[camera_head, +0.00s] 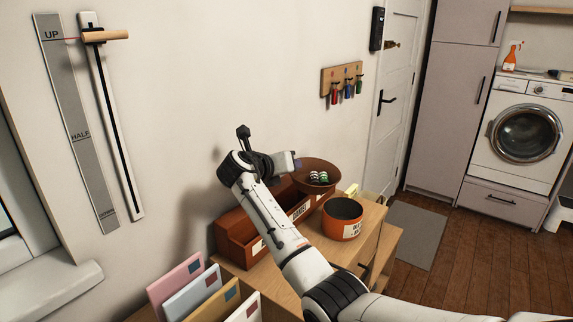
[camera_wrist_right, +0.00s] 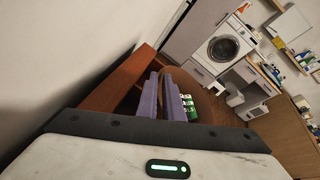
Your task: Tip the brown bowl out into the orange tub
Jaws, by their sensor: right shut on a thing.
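The brown bowl (camera_head: 318,164) is held up above the sorting box, left of and farther back than the orange tub. Several small green, white and dark pieces (camera_head: 318,177) lie in it. My right gripper (camera_head: 296,164) is shut on its left rim. In the right wrist view the fingers (camera_wrist_right: 164,96) grip the bowl (camera_wrist_right: 212,108), with green and white pieces (camera_wrist_right: 188,104) beside them. The orange tub (camera_head: 343,218) stands upright on the wooden cabinet, a white label on its front. Its visible inside looks dark; its floor is partly hidden. My left gripper is out of view.
A brown sectioned box (camera_head: 237,237) with labels stands against the wall, partly behind my right arm. Coloured envelopes (camera_head: 205,287) stand at the front left. A hook rack (camera_head: 342,79) hangs on the wall. A washing machine (camera_head: 524,135) is far right.

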